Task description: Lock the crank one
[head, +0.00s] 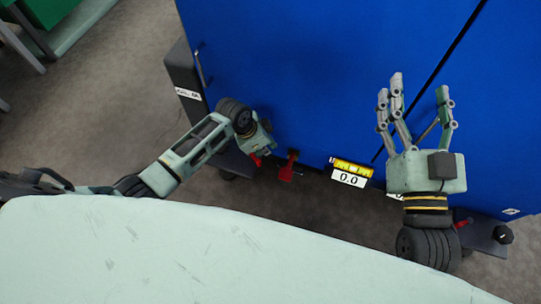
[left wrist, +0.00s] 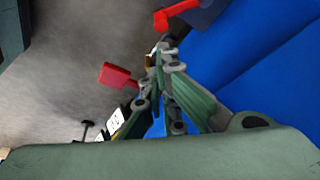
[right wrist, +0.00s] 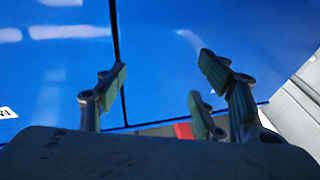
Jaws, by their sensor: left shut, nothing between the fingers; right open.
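Red handles show along the lower edge of the blue cabinet. One red handle (head: 288,166) stands right of my left gripper, and another red piece (head: 257,159) shows just under it. In the left wrist view there are a red paddle (left wrist: 115,76) and a red lever (left wrist: 178,11). I cannot tell which one is the crank. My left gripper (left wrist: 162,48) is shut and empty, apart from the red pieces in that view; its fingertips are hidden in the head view. My right gripper (head: 418,105) is open and empty in front of the blue panel; its fingers also show in the right wrist view (right wrist: 155,85).
The blue cabinet (head: 300,70) has a dark seam at right. A white 0.0 readout (head: 349,179) with a yellow strip (head: 352,167) sits at its lower edge. A white label (head: 188,94) is on the grey side piece. Grey floor (head: 110,120) is open at left.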

